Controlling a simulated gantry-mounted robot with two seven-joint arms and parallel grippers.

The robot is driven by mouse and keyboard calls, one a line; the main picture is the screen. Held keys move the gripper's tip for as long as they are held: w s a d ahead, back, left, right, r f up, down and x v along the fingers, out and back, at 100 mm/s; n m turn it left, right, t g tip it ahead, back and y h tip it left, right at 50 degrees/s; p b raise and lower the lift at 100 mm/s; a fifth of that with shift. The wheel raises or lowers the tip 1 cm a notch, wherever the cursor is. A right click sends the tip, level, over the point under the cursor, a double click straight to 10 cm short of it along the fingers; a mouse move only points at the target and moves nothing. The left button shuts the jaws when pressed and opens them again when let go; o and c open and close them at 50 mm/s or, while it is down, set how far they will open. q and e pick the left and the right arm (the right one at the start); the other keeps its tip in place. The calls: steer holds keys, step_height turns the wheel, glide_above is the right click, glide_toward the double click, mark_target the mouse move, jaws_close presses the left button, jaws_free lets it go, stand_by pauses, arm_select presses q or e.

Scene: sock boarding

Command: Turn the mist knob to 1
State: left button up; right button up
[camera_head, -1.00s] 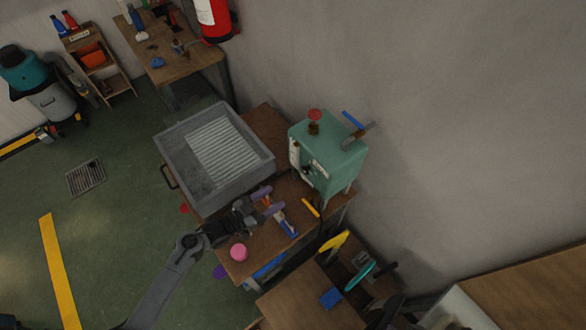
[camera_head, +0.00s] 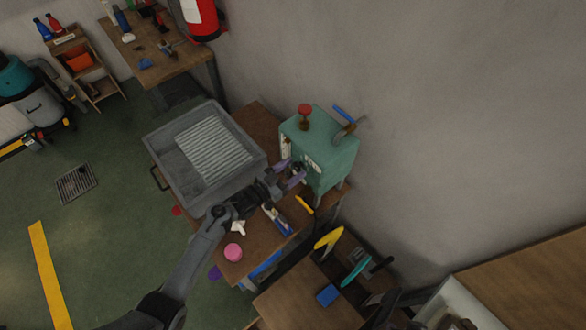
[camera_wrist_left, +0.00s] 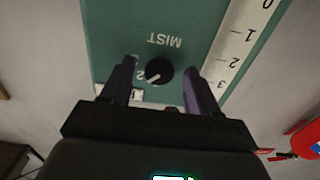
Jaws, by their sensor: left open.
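The mist knob (camera_wrist_left: 160,70) is a round black knob on the front of the green machine (camera_head: 327,155). In the left wrist view a "MIST" label shows upside down beside it, and its white mark points to the lower left. A "2" shows at the knob's left. My left gripper (camera_head: 291,171) is open at the machine's front. In the wrist view its two purple fingers stand on either side of the knob, with a gap on each side. I cannot tell how deep the fingertips reach. My right gripper does not show.
A white strip (camera_wrist_left: 238,45) with numbers runs beside the knob. The machine carries a red knob (camera_head: 305,110) and a blue-handled lever (camera_head: 344,115) on top. A grey tray (camera_head: 160,152) stands left of it. A pink round item (camera_head: 233,252) and a yellow item (camera_head: 304,205) lie on the bench.

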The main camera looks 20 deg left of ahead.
arm_select(q)
steer(key=shift+w+d, duration=0.2)
steer(key=shift+w, duration=0.1)
steer(key=c, duration=1)
